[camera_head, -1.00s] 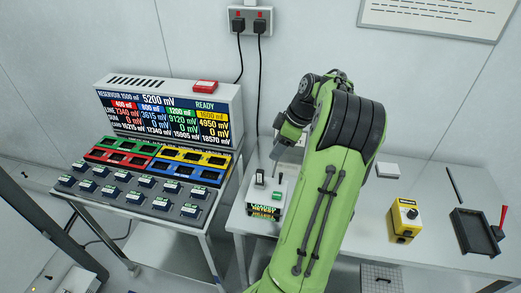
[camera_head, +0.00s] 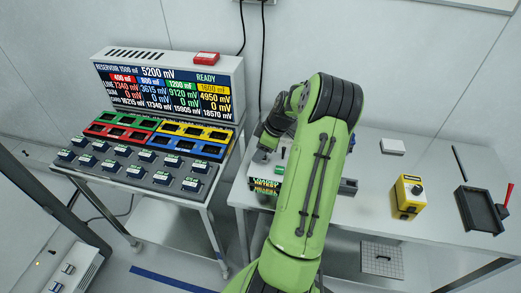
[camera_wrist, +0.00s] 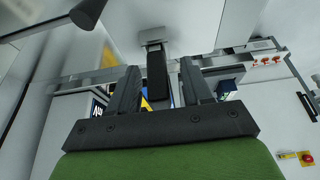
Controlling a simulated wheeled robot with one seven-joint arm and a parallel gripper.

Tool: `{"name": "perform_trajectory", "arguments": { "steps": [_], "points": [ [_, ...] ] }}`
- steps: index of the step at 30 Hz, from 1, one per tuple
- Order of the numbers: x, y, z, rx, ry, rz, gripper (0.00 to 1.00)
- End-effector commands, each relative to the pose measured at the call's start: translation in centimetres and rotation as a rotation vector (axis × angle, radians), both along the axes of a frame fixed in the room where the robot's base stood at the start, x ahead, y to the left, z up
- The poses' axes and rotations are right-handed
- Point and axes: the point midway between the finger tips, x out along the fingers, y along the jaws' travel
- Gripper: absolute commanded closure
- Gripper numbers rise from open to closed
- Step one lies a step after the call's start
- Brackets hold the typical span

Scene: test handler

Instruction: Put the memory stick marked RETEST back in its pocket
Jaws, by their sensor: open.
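My gripper (camera_head: 264,153) is over the small white box (camera_head: 256,172) at the left end of the right bench. The box carries yellow-green lettering on its front and a green piece on top, and is partly hidden by my arm. In the wrist view my gripper (camera_wrist: 160,64) has its two dark fingers apart. A black bar with a grey top (camera_wrist: 153,36) shows between or beyond them; I cannot tell what it is. Several small labelled sticks stand on the grey tray (camera_head: 131,177); their labels are too small to read, so I cannot pick out RETEST.
Behind the tray are red, green, yellow and blue pocket blocks (camera_head: 187,146), below a display unit (camera_head: 165,57). On the right bench are a yellow button box (camera_head: 407,196), a black tray (camera_head: 480,210) and a white block (camera_head: 392,146). A gap separates the two benches.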

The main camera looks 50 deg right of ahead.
Motion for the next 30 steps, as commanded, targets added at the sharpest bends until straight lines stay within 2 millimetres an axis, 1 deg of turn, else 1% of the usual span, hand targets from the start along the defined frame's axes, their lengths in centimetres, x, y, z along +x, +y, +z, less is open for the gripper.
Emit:
{"name": "perform_trajectory", "arguments": {
  "steps": [2,3,5,12,30],
  "points": [
    [-0.01,0.00,0.04,0.000,0.000,0.000,0.51],
    [-0.01,0.00,0.05,0.000,0.000,0.000,0.54],
    [-0.01,-0.01,0.06,0.000,0.000,0.000,0.63],
    [-0.02,-0.02,0.07,0.000,0.000,0.000,1.00],
    [-0.04,-0.06,0.91,-0.001,0.001,0.000,1.00]
  ]
}}
